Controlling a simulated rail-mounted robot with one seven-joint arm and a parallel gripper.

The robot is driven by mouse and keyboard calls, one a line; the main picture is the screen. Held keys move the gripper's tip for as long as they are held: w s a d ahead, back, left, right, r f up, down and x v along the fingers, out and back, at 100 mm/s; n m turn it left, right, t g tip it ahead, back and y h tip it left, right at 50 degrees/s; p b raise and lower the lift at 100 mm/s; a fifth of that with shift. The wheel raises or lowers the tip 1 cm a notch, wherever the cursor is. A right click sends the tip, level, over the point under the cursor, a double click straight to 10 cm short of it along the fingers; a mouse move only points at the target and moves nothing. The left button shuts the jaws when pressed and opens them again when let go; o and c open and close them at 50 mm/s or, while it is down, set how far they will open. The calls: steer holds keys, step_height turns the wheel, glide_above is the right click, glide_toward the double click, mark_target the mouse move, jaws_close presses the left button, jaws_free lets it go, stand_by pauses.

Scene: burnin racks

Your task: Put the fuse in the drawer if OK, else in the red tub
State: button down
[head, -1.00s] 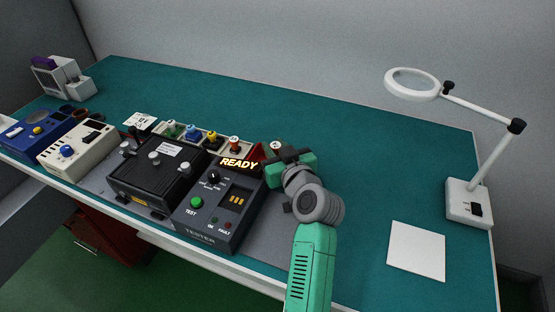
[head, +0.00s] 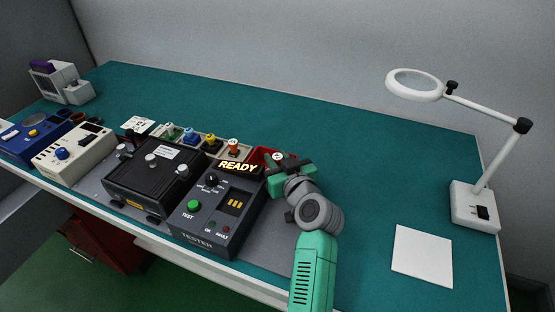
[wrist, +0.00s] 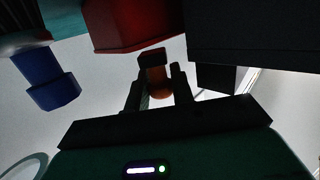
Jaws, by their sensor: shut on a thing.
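My gripper (head: 282,165) is beside the far right corner of the tester (head: 215,215), close to the red tub (head: 262,155). In the wrist view, its fingers (wrist: 158,92) are shut on a dark orange, dark-ended piece, the fuse (wrist: 155,75). A pale round top at the gripper in the head view may be the fuse's end; most of it is hidden. The red tub shows in the wrist view (wrist: 130,28) beyond the fuse. The tester's sign reads READY; its OK and FAULT lamps look unlit. A dark red cabinet with a handle (head: 82,253), perhaps the drawer, is under the bench.
A black box (head: 150,180), a cream device (head: 72,150) and a blue device (head: 40,137) line the front left. A magnifier lamp (head: 472,205) and white sheet (head: 422,255) are right.

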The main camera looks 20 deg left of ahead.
steer(key=shift+f+b, duration=0.35)
steer(key=shift+b, duration=0.05)
steer(key=c, duration=1.5)
jaws_free()
